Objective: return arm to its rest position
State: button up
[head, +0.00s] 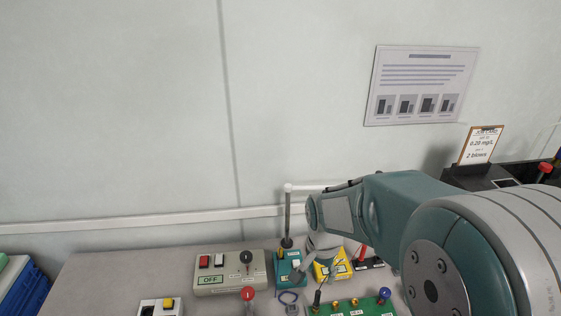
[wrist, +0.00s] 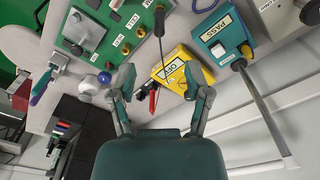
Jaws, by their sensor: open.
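My gripper (wrist: 160,88) is open, its two fingers spread apart with nothing held between them. In the head view my arm reaches in from the right, bent down over the bench, and the wrist partly hides the yellow box (head: 343,270). The fingers are hard to make out there.
A teal box (head: 289,268) labelled PASS in the wrist view (wrist: 220,36) stands beside the yellow one. A grey OFF panel (head: 230,280), a green board (head: 350,308) and a rod (head: 288,215) are close by. A black case (head: 490,177) stands right.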

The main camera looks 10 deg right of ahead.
jog(key=s+r+n+t, duration=0.5)
jog(key=s+r+n, duration=0.4)
jog(key=s+r, duration=0.4)
jog(key=shift+d+v, duration=0.25)
jog(key=shift+v, duration=0.8)
